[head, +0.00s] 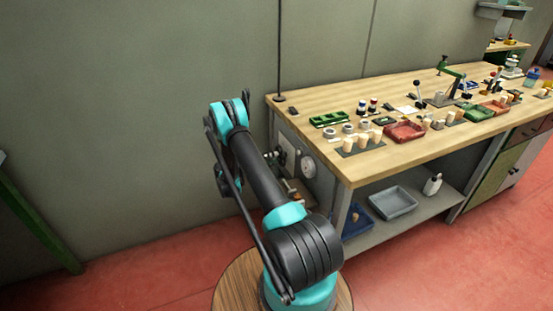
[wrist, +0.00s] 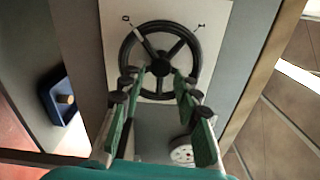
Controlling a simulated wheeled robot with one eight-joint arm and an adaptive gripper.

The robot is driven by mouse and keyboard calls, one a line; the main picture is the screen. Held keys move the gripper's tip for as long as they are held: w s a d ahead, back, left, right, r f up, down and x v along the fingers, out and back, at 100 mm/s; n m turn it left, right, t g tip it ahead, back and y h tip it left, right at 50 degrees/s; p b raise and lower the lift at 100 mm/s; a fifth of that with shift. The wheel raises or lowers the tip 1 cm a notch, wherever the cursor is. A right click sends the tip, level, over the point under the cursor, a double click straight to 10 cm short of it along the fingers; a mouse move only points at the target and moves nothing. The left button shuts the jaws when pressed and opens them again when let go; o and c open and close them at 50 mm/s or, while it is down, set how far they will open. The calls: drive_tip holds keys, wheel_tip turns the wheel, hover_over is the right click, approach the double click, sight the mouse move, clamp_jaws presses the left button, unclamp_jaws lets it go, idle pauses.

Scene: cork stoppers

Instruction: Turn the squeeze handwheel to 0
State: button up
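The squeeze handwheel (wrist: 177,47) is a black wheel with a dark hub on a pale panel (wrist: 215,12), seen in the wrist view. One spoke carries a pale stripe pointing to the upper left, towards the 0 mark (wrist: 126,18); I cannot tell if it lines up exactly. A 1 mark (wrist: 202,26) is at the upper right. My gripper (wrist: 158,78) is open, its green fingers on either side of the lower wheel and hub. Contact with the wheel cannot be told. In the head view my arm hides most of the gripper at the bench's end.
The workbench (head: 340,95) holds cork stoppers, a red tray (head: 404,132) and tools. A blue bin (wrist: 52,100) shows left of the panel in the wrist view. Open floor (head: 150,270) lies left.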

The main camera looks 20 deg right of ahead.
drive_tip(key=a, duration=0.9)
drive_tip(key=shift+s+a, duration=0.15)
drive_tip(key=shift+s, duration=0.05)
